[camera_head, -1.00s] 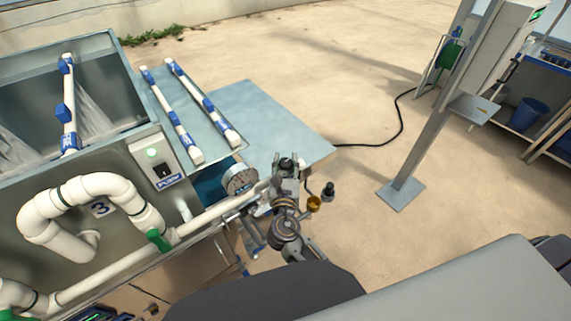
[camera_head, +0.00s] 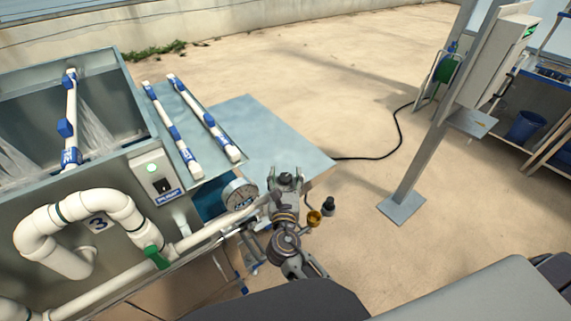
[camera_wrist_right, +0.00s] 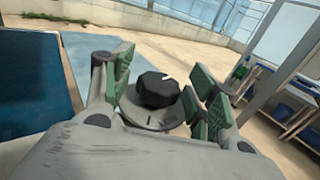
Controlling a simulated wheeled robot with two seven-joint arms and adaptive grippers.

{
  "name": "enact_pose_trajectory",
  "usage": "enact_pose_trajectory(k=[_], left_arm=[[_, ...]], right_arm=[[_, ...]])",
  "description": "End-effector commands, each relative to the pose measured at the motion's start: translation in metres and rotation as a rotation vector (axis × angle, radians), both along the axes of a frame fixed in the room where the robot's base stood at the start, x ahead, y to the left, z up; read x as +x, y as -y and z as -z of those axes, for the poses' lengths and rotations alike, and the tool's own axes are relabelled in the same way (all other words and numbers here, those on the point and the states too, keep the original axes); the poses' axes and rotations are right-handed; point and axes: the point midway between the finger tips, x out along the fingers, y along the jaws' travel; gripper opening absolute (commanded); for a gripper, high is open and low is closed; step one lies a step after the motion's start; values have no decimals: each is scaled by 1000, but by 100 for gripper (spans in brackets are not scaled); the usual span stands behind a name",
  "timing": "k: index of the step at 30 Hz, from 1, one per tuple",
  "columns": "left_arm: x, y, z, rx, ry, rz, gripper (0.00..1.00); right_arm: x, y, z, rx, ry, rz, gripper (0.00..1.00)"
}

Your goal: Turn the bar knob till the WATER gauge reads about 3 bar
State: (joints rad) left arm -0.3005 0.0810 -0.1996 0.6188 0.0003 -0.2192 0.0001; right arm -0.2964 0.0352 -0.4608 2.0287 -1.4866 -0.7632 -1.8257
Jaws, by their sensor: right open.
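The dark bar knob (camera_wrist_right: 158,90), with a white pointer line on top, sits on a light round base in the right wrist view. My right gripper (camera_wrist_right: 160,92) is open, with one green-padded finger on each side of the knob. I see gaps between the pads and the knob. In the head view the right gripper (camera_head: 286,182) is seen from above at the end of the white pipe. The round WATER gauge (camera_head: 239,192) is just left of it; its needle is too small to read. My left gripper is not in view.
A PUMP switch box (camera_head: 158,176) stands above. A brass fitting (camera_head: 314,218) and another dark knob (camera_head: 329,205) lie close right of the gripper. A grey post (camera_head: 420,165) stands farther right.

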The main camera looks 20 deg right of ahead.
Motion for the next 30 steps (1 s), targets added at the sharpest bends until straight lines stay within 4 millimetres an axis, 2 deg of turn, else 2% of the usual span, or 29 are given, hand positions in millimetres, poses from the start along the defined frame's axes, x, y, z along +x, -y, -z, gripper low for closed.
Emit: enact_pose_trajectory(k=[8,21,30], left_arm=[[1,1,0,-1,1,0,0],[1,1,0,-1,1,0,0],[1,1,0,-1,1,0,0]], right_arm=[[0,0,-26,3,3,0,58],[0,0,-82,2,4,1,58],[0,0,-96,1,1,1,58]])
